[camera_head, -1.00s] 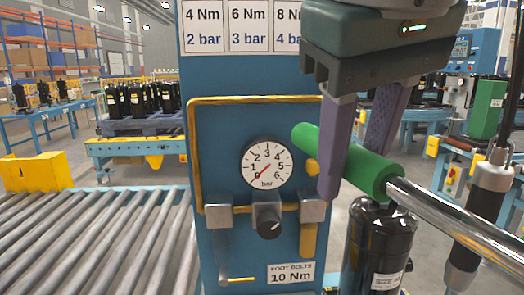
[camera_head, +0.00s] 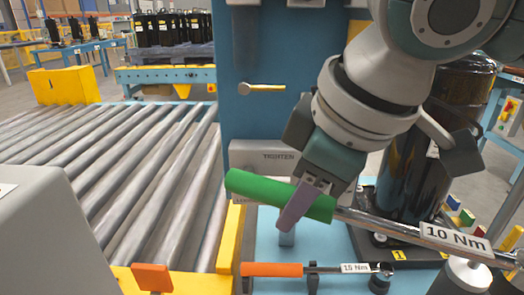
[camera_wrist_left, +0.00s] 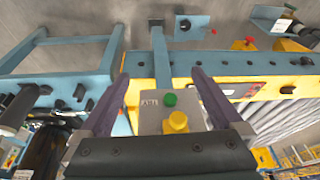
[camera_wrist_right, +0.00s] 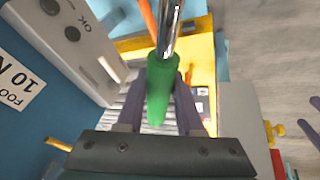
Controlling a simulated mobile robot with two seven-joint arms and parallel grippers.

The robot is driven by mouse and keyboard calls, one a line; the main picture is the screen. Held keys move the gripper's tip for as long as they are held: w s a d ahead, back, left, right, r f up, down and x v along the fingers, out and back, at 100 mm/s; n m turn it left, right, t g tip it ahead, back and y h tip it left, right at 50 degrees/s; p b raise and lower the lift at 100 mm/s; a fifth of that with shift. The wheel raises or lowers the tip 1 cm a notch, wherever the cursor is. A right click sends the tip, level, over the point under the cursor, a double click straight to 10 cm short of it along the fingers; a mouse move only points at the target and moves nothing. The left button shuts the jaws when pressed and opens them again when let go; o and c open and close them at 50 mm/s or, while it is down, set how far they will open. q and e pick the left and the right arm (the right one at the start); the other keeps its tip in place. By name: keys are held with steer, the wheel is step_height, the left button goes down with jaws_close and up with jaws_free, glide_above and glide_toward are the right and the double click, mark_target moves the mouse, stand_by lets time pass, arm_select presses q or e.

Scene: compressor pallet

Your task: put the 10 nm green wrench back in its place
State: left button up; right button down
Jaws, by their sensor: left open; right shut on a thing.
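The green wrench has a green handle (camera_head: 255,188) and a long chrome shaft with a "10 Nm" label (camera_head: 455,238). My right gripper (camera_head: 298,210) is shut on the green handle and holds the wrench above the blue bench, shaft pointing right. In the right wrist view the green handle (camera_wrist_right: 161,88) lies between the fingers. The far end of the wrench reaches the right edge of the head view. An orange-handled wrench (camera_head: 272,270) labelled 15 Nm lies below on holders. My left gripper (camera_wrist_left: 165,95) is open and empty in the left wrist view; it is not seen in the head view.
A black compressor (camera_head: 415,150) stands behind the wrench on the right. A grey box marked "TIGHTEN" (camera_head: 262,156) is just behind the green handle. A roller conveyor (camera_head: 120,160) fills the left side. A blue post (camera_head: 265,60) rises behind.

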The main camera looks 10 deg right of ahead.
step_height(320, 180, down, 22)
steer(key=w+n+g+y+b, duration=0.1)
steer(key=n+b, duration=0.4)
steer(key=b, duration=0.7)
steer(key=shift+w+d+r+y, duration=0.15)
steer(key=shift+d+y, duration=0.05)
steer(key=shift+y, duration=0.2)
